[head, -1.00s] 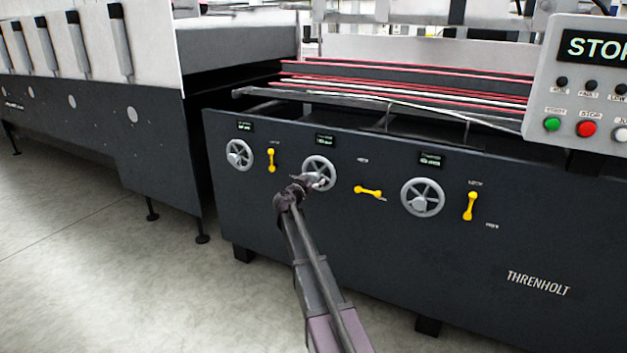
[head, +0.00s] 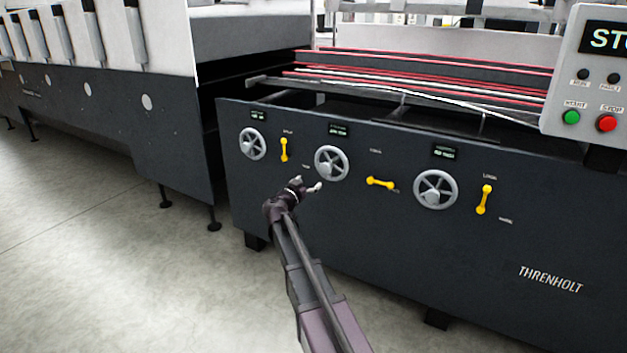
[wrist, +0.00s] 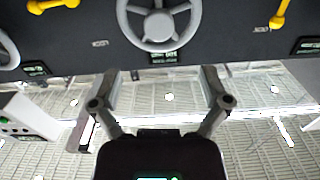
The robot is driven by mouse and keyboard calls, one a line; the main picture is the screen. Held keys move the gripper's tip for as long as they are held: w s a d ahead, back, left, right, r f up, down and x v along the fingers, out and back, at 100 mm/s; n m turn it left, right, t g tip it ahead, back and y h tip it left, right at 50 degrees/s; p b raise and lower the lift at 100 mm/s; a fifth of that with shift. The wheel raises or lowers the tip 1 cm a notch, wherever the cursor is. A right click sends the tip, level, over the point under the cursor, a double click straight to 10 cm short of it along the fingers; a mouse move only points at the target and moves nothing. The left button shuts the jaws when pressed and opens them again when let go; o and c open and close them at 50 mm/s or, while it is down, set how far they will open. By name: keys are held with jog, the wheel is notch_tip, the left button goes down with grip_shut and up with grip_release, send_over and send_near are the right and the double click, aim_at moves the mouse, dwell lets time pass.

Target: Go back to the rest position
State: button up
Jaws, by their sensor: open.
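My gripper (head: 306,188) is in front of the dark machine panel, just below and left of the middle handwheel (head: 332,163) in the head view. In the wrist view my gripper (wrist: 160,84) has its two fingers spread wide with nothing between them. The grey middle handwheel (wrist: 158,22) shows beyond the fingertips, apart from them. The wrist picture is upside down, with the ceiling at the bottom.
The panel also carries a left handwheel (head: 252,144), a right handwheel (head: 435,189) and yellow handles (head: 284,149), (head: 380,183), (head: 485,199). A control box (head: 590,75) stands at upper right. Open floor (head: 110,270) lies at lower left.

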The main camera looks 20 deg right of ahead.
jog(key=shift+s+a, duration=0.1)
dwell(0.5)
jog(key=s+a+f+n+g+y+p, duration=0.1)
jog(key=s+a+f+n+g+y, duration=0.2)
jog(key=s+f, duration=0.5)
jog(key=s+a+f+n+g+y, duration=0.1)
jog(key=s+a+f+g+y, duration=0.2)
jog(key=s, duration=0.8)
jog(key=s+a+f+n+g+y+p, duration=0.1)
jog(key=s+a+f+n+g+y, duration=0.25)
jog(key=s+a, duration=0.35)
jog(key=s+a+f+n+g+y, duration=0.2)
jog(key=s+a+n+y, duration=0.25)
jog(key=s, duration=0.45)
notch_tip(320, 180, up, 38)
jog(key=m+p, duration=0.1)
jog(key=p, duration=3.7)
jog(key=shift+w, duration=0.35)
jog(key=shift+t, duration=0.25)
